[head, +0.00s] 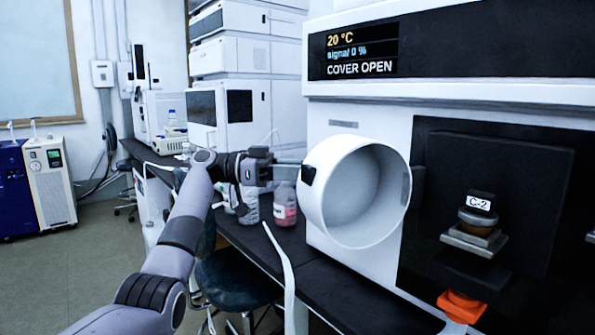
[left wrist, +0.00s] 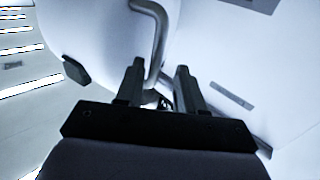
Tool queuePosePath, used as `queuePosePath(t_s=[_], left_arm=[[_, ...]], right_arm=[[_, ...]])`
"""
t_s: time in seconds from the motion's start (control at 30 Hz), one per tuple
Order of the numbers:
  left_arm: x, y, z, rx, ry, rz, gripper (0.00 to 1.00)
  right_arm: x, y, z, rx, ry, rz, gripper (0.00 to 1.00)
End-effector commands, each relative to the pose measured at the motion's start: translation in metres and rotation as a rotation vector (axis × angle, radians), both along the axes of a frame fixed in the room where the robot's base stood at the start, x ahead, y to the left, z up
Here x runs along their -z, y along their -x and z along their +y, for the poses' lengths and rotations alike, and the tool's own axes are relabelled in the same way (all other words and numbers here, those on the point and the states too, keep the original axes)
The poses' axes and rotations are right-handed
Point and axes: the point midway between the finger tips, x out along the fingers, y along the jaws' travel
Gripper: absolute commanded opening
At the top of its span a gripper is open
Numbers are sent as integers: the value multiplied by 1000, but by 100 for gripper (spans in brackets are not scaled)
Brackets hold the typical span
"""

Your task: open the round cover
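The round cover (head: 318,195) is a white drum-shaped cap standing swung out from the white instrument, its hollow inside facing right towards me. Its hinge side is by the dark recess. My left gripper (head: 290,172) is at the cover's outer left side, its fingertips partly hidden behind the cover. In the left wrist view the cover (left wrist: 85,30) fills the upper left, and a bent metal handle (left wrist: 160,35) runs down between the two black fingers (left wrist: 158,78). The fingers are apart, with a gap beside the handle.
The instrument's display (head: 355,52) reads "COVER OPEN". The dark recess (head: 540,170) holds a fitting labelled C-2 (head: 480,203) with an orange part (head: 461,306) below. Bottles (head: 285,205) stand on the black bench behind my gripper. A stool (head: 240,282) is below.

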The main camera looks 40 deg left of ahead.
Motion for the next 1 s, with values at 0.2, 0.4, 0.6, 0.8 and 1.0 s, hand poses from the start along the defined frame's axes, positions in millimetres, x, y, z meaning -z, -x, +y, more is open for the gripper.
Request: queuePosePath(t_s=[0.2,0.4,0.6,0.8,1.0], left_arm=[[-6,9,14,-4,8,-15,38],[-3,26,43,-4,7,-9,38],[0,36,60,-1,4,-3,38],[0,37,62,0,3,-1,38],[1,37,62,0,3,1,38]], right_arm=[[1,0,0,-1,1,1,0],[3,1,-1,-2,3,1,0],[4,1,-1,-2,3,1,0],[4,1,-1,-2,3,1,0],[4,1,0,-2,3,1,0]])
